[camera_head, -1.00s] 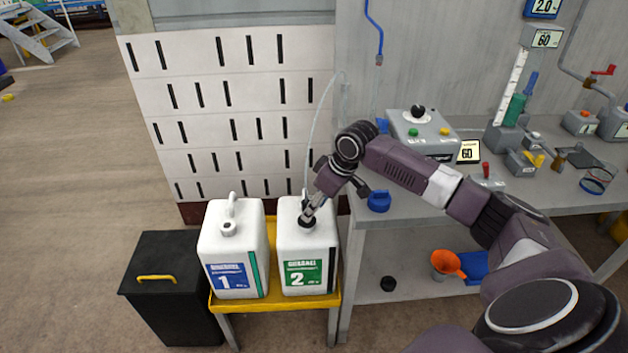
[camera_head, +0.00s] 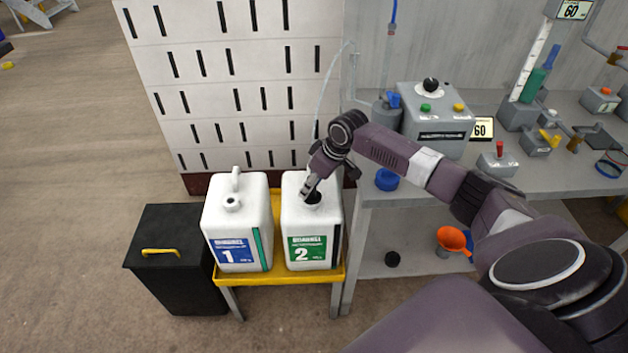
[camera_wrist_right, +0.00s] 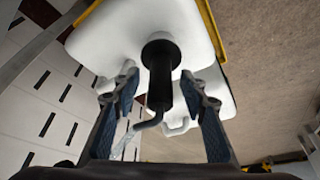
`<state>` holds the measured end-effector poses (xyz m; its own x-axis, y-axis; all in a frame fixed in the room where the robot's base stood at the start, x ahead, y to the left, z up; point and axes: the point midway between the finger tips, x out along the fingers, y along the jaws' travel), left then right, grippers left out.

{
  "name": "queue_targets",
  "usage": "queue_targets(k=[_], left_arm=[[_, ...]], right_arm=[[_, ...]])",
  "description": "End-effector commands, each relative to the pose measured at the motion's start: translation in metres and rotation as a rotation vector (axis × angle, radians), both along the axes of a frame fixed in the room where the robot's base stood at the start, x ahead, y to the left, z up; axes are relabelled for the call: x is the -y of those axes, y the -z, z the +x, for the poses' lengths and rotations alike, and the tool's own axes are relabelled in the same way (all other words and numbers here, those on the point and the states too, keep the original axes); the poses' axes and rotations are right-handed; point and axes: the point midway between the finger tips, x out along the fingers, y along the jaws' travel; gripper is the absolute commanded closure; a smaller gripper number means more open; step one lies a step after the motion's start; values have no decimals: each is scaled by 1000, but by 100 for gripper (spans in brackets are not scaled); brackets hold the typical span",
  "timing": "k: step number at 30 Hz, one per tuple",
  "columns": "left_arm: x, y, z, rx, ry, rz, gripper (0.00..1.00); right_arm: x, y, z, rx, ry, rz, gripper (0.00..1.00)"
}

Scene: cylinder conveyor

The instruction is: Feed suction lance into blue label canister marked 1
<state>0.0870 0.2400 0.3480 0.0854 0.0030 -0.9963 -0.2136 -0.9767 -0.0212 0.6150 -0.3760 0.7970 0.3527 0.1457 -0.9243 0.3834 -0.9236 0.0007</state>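The white canister with the blue label marked 1 (camera_head: 240,218) stands upright on a yellow-topped stand, its mouth uncapped and empty. To its right stands the white canister with the green label marked 2 (camera_head: 312,222). The suction lance (camera_wrist_right: 160,92) is seated in canister 2's mouth; its black head and collar show, and its lower part is hidden inside. My right gripper (camera_head: 309,190) is over canister 2's mouth. In the right wrist view its fingers (camera_wrist_right: 160,83) are open on both sides of the lance head, with visible gaps. My left gripper is out of view.
A clear hose (camera_head: 322,90) arcs up from the lance toward the wall. A black bin (camera_head: 178,262) stands left of the yellow stand (camera_head: 285,277). The grey workbench (camera_head: 372,208) at right carries a blue cap (camera_head: 387,180) and a pump unit (camera_head: 436,122). The space above canister 1 is clear.

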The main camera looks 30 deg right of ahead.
Motion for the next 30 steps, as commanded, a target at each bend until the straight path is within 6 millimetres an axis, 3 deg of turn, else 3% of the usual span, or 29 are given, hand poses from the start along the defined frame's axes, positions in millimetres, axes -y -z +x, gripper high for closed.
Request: queue_targets(k=[7, 17, 20, 21, 26, 30], left_arm=[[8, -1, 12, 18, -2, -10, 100], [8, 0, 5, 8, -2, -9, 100], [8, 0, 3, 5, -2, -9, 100], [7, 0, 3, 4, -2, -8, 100], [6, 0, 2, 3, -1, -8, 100], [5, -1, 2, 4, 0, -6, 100]], right_arm=[[0, 0, 0, 1, 0, 0, 63], [0, 0, 0, 1, 0, 0, 99], [0, 0, 0, 1, 0, 0, 100], [0, 0, 0, 1, 0, 0, 83], [0, 0, 0, 1, 0, 0, 100], [0, -1, 0, 1, 1, 1, 100]])
